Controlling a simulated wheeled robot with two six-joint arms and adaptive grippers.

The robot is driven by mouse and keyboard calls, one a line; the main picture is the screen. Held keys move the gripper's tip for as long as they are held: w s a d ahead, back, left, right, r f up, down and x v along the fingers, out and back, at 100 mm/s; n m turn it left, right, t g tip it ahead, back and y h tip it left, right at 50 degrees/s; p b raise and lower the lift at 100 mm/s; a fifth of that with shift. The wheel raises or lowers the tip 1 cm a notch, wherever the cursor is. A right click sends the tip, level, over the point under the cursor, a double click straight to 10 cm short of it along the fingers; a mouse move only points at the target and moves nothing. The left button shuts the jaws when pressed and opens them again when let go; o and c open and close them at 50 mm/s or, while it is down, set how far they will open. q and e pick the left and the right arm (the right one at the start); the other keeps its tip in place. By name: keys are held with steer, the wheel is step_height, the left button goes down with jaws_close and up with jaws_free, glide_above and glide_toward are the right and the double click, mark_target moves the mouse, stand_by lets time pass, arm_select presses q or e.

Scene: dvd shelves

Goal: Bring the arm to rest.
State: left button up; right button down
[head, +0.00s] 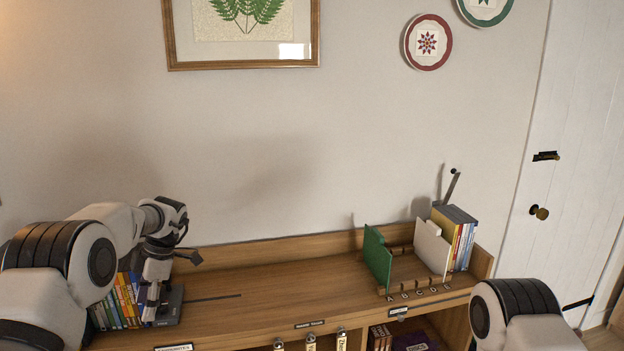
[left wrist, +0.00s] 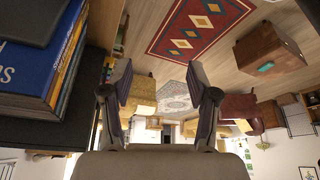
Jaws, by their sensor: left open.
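My left arm (head: 105,220) comes in from the left, bent over the left end of the wooden shelf top. Its left gripper (head: 152,292) hangs in front of the row of books there. In the left wrist view the left gripper (left wrist: 157,85) has its two fingers wide apart with nothing between them, so it is open and empty. Books (left wrist: 45,65) stand very close on the left of that view, apart from the fingers. Of my right arm (head: 520,312) only a link shows at the lower right; its gripper is out of view.
The left books (head: 122,300) stand by a dark bookend (head: 172,305). A green divider (head: 377,258), a white divider (head: 432,247) and more books (head: 460,238) stand at the right end. The middle of the shelf top (head: 285,275) is largely clear. The wall (head: 300,150) is behind.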

arm_select(q)
steer(key=s+a+f+m+t+y+b, duration=0.1)
steer(key=s+a+f+m+y+b, duration=0.15)
steer(key=s+f+m, duration=0.5)
steer(key=s+a+f+m+t+y+b, duration=0.1)
steer(key=s+a+f+m+t+y, duration=0.2)
steer(key=f, duration=0.7)
steer(key=s+a+f+m+y+b, duration=0.25)
steer(key=s+f+m+y, duration=0.2)
steer(key=s+f, duration=0.35)
steer(key=s+d+f+m+t+h, duration=0.3)
steer(key=s+d+f+m+h, duration=0.3)
steer(key=f+m, duration=0.15)
steer(key=s+d+f+m+g+h, duration=0.2)
steer(key=s+d+g+h, duration=0.2)
steer(key=s+d, duration=0.9)
steer(key=s+h, duration=0.2)
steer(key=h, duration=0.1)
steer(key=shift+s+h, duration=0.2)
steer(key=shift+h, duration=0.2)
steer(key=shift+d+m, duration=0.1)
steer(key=shift+m, duration=0.15)
